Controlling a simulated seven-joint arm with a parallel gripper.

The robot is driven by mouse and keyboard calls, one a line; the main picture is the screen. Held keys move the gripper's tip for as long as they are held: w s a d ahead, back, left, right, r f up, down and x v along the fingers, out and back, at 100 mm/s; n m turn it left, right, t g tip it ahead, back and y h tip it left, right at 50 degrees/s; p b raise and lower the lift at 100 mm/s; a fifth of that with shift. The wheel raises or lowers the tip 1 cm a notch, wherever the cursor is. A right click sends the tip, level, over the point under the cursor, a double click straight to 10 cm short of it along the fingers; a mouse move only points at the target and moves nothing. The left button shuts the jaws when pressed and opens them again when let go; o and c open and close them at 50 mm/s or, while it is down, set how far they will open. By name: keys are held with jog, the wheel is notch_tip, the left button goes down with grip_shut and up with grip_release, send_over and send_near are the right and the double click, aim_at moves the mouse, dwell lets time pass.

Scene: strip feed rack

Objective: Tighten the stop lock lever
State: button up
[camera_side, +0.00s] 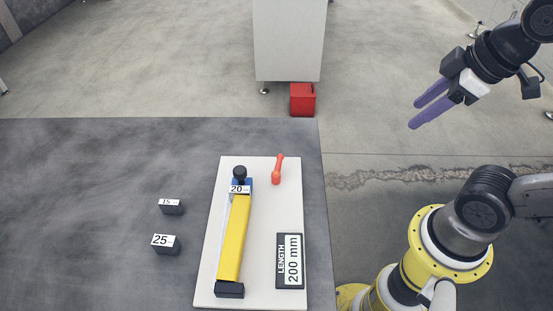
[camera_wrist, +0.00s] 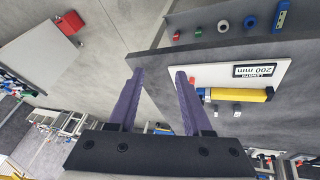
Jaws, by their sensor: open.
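The orange-red lock lever (camera_side: 278,168) stands on the right part of a white base plate (camera_side: 258,200), its handle pointing up. On the plate's left part lies a yellow strip (camera_side: 234,240) with a blue stop (camera_side: 248,182) at its far end, a black knob (camera_side: 239,172) and a "20" label. My gripper (camera_side: 414,114) is open and empty, raised to the right of the table and well apart from the lever. In the wrist view its purple fingers (camera_wrist: 159,73) are spread with nothing between them. The yellow strip (camera_wrist: 238,95) shows there to their right.
Two black blocks, marked 15 (camera_side: 171,207) and 25 (camera_side: 165,245), sit on the grey table (camera_side: 90,210) left of the plate. A "LENGTH 200 mm" sign (camera_side: 290,261) lies on the plate's near right. A red box (camera_side: 302,100) stands beyond the table. The table's left side is clear.

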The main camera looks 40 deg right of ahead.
jog(key=w+r+n+g+h, duration=0.15)
jog(key=w+r+n, duration=0.25)
jog(key=w+n, duration=0.4)
jog(key=n+g+h, duration=0.2)
jog(key=n+g, duration=0.1)
jog(key=n, duration=0.7)
send_over(278, 162)
jog(key=s, duration=0.1)
notch_tip(278, 162, down, 4)
jog(key=a+f+n, duration=0.3)
jog(key=a+f, duration=0.3)
jog(key=f, duration=0.1)
jog(key=shift+m+h, duration=0.3)
jog(key=shift+h, duration=0.15)
jog(key=x, duration=1.3)
jog(key=shift+f, duration=0.25)
jog(key=shift+c, duration=0.2)
grip_shut()
